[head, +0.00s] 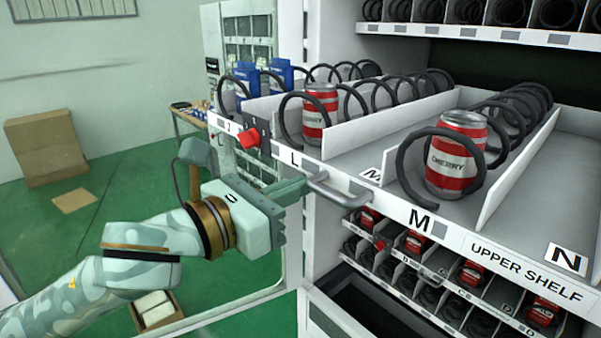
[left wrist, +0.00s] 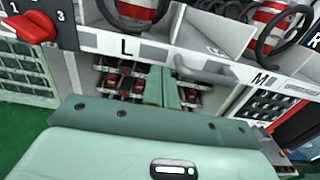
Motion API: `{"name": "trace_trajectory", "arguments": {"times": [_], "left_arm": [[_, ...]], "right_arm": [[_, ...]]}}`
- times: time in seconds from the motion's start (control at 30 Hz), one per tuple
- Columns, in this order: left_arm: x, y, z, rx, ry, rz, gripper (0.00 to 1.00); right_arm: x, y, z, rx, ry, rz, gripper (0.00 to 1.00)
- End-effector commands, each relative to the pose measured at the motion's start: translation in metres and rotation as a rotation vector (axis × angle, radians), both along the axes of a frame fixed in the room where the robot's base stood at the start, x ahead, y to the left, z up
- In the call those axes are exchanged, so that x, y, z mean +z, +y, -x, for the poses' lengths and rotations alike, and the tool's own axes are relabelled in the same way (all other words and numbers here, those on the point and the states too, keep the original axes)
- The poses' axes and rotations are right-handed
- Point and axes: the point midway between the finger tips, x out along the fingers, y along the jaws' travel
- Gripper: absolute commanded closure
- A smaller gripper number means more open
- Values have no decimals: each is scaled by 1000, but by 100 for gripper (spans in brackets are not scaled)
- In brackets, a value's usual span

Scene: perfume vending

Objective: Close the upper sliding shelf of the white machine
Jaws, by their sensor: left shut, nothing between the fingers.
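The white machine (head: 330,35) stands at the right. Its upper sliding shelf (head: 365,155) is pulled out toward me. The shelf front carries the labels L, M, N and "UPPER SHELF" and a grey bar handle (head: 340,191). My left gripper (head: 300,190) is shut and empty, just below the shelf front, with its fingertips beside the left end of the handle; I cannot tell if they touch. In the left wrist view the fingers (left wrist: 162,88) point at the shelf front between L and the handle (left wrist: 205,72). My right gripper is not in view.
Red and white cans (head: 460,150) and black coils stand in the shelf lanes. A red knob (head: 249,138) sticks out at the shelf's left corner. A lower shelf (head: 430,290) with red cans lies below. Cardboard boxes (head: 45,147) stand on the open green floor at left.

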Motion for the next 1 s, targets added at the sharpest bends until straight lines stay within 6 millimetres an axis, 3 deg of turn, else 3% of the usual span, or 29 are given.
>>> {"name": "trace_trajectory", "arguments": {"times": [0.2, 0.73, 1.0], "left_arm": [[0, -11, -8, 0, 1, 1, 100], [1, -15, -12, 1, -1, -1, 100], [2, -34, -27, 0, -1, 0, 100]], "right_arm": [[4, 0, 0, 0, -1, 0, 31], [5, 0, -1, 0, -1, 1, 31], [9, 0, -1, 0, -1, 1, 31]]}}
